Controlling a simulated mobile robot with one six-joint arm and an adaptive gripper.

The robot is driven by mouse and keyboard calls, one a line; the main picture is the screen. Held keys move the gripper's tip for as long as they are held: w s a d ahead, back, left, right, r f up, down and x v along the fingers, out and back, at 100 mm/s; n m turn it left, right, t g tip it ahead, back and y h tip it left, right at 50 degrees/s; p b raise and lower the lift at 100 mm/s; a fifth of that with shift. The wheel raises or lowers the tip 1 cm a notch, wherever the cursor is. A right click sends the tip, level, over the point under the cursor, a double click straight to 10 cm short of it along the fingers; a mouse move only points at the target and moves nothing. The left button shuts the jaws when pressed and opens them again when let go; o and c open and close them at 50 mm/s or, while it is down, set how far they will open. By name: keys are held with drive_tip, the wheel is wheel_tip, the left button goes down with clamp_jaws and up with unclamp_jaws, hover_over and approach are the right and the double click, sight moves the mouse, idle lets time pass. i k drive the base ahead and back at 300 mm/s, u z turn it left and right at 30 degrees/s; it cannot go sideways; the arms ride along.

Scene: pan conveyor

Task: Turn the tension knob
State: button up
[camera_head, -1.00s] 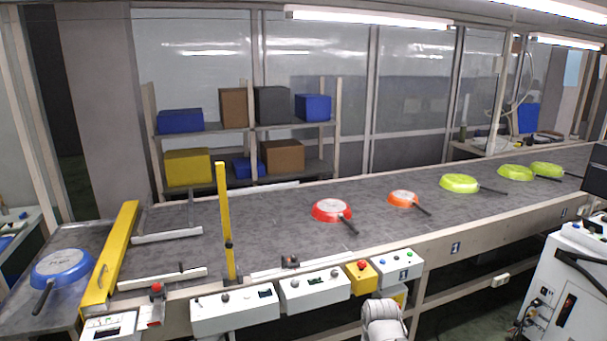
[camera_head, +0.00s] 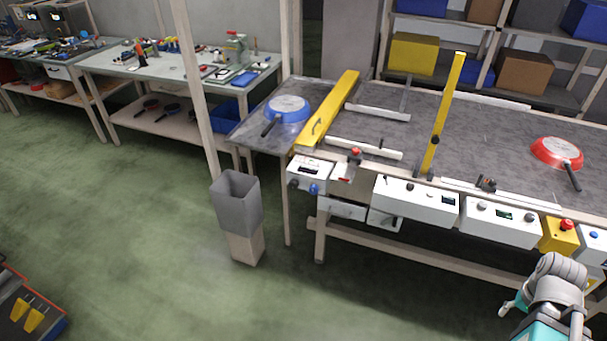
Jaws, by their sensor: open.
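Several small knobs sit on white control boxes along the front of the conveyor; no label I can read says which is the tension knob. The box at the left end (camera_head: 308,170) carries a blue knob (camera_head: 314,189) low on its front. The wide box (camera_head: 417,204) and the box to its right (camera_head: 500,224) carry small dark or grey knobs on top. Part of my arm, grey and teal, shows at the lower right, apart from the boxes in the picture. I cannot make out my gripper's fingers.
A blue pan (camera_head: 287,108) lies at the belt's left end beside a yellow bar (camera_head: 327,112); a red pan (camera_head: 557,152) lies to the right. A grey bin (camera_head: 236,203) stands before the conveyor. The green floor (camera_head: 150,270) in front is largely clear.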

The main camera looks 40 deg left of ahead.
sight(293, 184)
drive_tip(key=u, duration=1.5)
